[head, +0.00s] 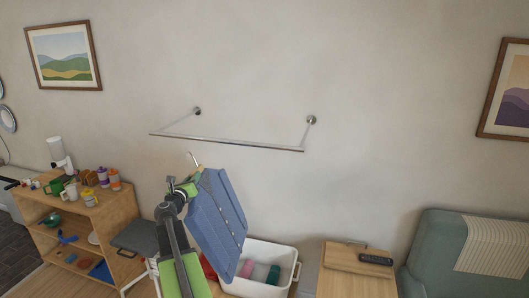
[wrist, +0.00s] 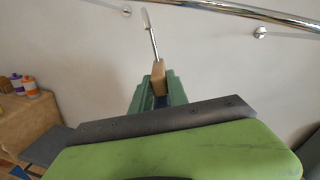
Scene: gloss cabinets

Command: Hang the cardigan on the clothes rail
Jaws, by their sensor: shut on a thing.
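The blue cardigan (head: 219,212) hangs tilted on a wooden hanger with a metal hook (head: 193,159). My gripper (head: 184,188) is shut on the hanger near its neck; the wrist view shows the wooden neck (wrist: 158,76) between my green fingers (wrist: 157,95), with the hook (wrist: 150,32) pointing up. The clothes rail (head: 228,142) is a chrome bar on two wall brackets. In the head view the hook appears just below the rail's left part, apart from it. In the wrist view the rail (wrist: 245,13) crosses the top right, also apart from the hook. The cardigan is mostly hidden there.
A white bin (head: 262,268) with coloured items stands below the cardigan. A wooden shelf (head: 85,225) with mugs and bottles is at left, beside a grey stool (head: 137,237). A wooden cabinet (head: 355,284) and green armchair (head: 440,245) are at right. The rail looks bare.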

